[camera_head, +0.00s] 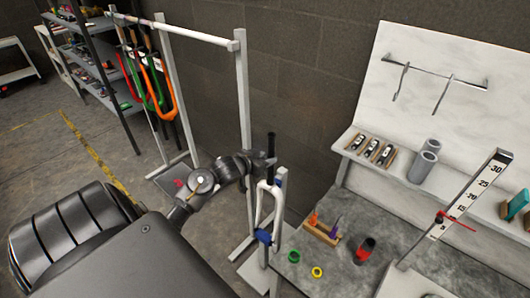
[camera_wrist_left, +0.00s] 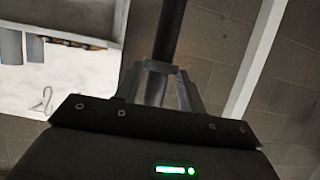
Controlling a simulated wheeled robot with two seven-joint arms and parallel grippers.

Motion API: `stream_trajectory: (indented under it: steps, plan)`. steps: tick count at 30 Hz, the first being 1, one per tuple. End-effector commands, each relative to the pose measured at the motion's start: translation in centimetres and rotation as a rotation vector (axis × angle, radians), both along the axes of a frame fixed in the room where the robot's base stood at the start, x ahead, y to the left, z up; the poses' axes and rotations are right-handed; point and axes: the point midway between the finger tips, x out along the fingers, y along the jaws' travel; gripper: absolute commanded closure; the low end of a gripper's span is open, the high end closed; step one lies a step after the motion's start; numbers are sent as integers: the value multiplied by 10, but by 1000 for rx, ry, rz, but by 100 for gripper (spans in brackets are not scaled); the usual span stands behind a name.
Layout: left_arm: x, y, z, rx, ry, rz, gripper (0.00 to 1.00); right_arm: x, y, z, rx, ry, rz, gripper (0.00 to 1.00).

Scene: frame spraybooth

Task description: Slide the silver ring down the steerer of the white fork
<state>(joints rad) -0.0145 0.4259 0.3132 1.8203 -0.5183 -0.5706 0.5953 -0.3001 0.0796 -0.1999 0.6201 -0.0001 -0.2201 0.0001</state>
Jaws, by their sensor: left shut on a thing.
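The white fork (camera_head: 277,215) is at the workstand at the bench's left end, with blue parts around it. My left gripper (camera_head: 264,162) is at the top of the fork, beside a dark upright rod (camera_head: 271,143). In the left wrist view the fingers (camera_wrist_left: 162,88) are close together around a dark rod (camera_wrist_left: 170,30). I cannot tell whether this rod is the fork's steerer or a separate piece. I cannot make out the silver ring; the fingers may hide it. My right gripper is out of view.
A grey bench (camera_head: 335,262) to the right holds a wooden block with coloured tools (camera_head: 322,231), a red and black cup (camera_head: 364,250) and a yellow ring (camera_head: 317,271). A measuring post (camera_head: 470,193) stands further right. Behind left, several forks hang on a white rack (camera_head: 190,33).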

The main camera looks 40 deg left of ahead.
Motion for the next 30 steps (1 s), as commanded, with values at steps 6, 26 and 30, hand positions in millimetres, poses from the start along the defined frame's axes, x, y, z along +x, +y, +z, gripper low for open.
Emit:
stream_trajectory:
  steps: [6,26,30]
  plan:
    - [0,0,-8,0,0,0,82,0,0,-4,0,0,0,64]
    - [0,0,-41,0,1,-1,82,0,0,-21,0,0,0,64]
    - [0,0,-48,-1,1,-1,82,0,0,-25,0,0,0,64]
